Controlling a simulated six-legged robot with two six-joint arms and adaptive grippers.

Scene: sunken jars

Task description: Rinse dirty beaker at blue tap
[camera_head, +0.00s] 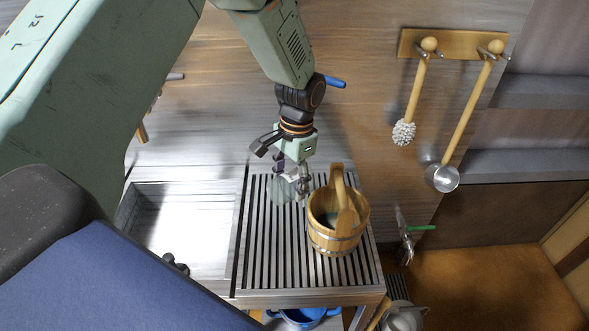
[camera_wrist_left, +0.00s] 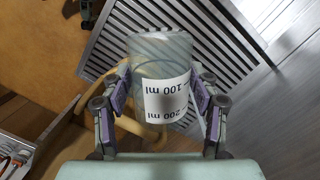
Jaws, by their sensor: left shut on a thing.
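My left gripper (camera_head: 292,182) is shut on a clear glass beaker (camera_head: 283,191), above the slatted drain rack (camera_head: 262,270). In the left wrist view the beaker (camera_wrist_left: 160,60) sits between the two fingers of the gripper (camera_wrist_left: 160,92). I cannot tell whether the glass is dirty. A blue lever (camera_head: 336,82) sticks out beside my left wrist; the rest of that fitting is hidden by my arm. A tap with a green lever (camera_head: 421,228) is at the right. My right gripper is not in view.
A wooden bucket (camera_head: 335,238) stands on the rack close right of the beaker. A pale sink basin (camera_head: 185,225) is left of the rack. A brush (camera_head: 404,131) and a metal ladle (camera_head: 443,178) hang at the right. A blue vessel (camera_head: 303,318) is below the rack.

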